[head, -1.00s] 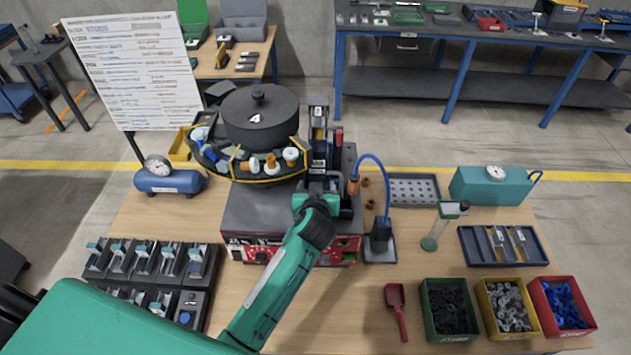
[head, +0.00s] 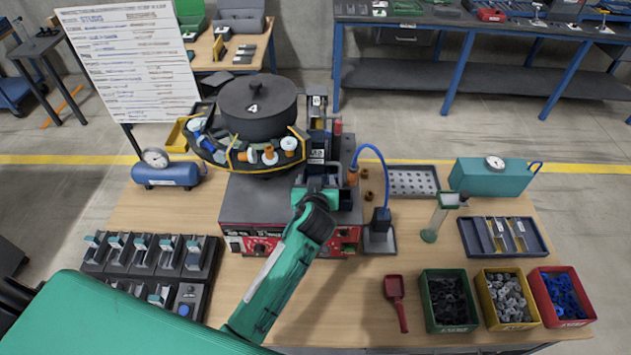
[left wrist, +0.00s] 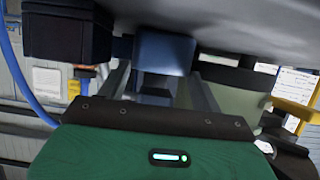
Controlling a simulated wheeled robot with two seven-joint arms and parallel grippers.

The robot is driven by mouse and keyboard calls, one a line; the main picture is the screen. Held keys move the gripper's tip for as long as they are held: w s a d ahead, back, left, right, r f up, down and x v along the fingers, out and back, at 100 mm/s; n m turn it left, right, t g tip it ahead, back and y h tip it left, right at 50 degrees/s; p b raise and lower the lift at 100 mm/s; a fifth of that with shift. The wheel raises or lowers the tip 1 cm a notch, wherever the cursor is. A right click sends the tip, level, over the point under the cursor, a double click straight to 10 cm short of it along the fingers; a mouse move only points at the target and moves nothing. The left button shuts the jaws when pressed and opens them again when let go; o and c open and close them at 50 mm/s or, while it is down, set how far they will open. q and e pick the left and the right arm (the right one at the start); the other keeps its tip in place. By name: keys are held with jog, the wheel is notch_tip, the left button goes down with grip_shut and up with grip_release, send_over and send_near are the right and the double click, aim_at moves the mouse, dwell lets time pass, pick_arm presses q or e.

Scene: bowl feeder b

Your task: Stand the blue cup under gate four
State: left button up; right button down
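My left gripper (head: 322,180) is at the front of the bowl feeder (head: 258,112), low by its upright chute (head: 317,150). Its fingertips are mostly hidden in the head view. In the left wrist view, a blue block-shaped thing (left wrist: 165,52) lies between or just beyond the two spread fingers (left wrist: 160,88). It may be the blue cup, but I cannot tell for sure, nor whether the fingers touch it. My right gripper is in neither view.
A blue-cabled stand (head: 380,228) is close right of the gripper. A rack of holders (head: 150,258) is at left. A red scoop (head: 396,300) and green (head: 447,328), yellow (head: 508,322) and red (head: 563,318) bins line the front right.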

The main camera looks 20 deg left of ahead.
pick_arm(q)
jog(key=o, duration=0.4)
jog(key=shift+s+d+r+b, duration=0.2)
jog(key=shift+s+b, duration=0.15)
jog(key=shift+s, duration=0.3)
jog(key=b+v, duration=0.4)
jog(key=v, duration=0.8)
jog(key=shift+s+r, duration=0.15)
jog(key=shift+r, duration=0.05)
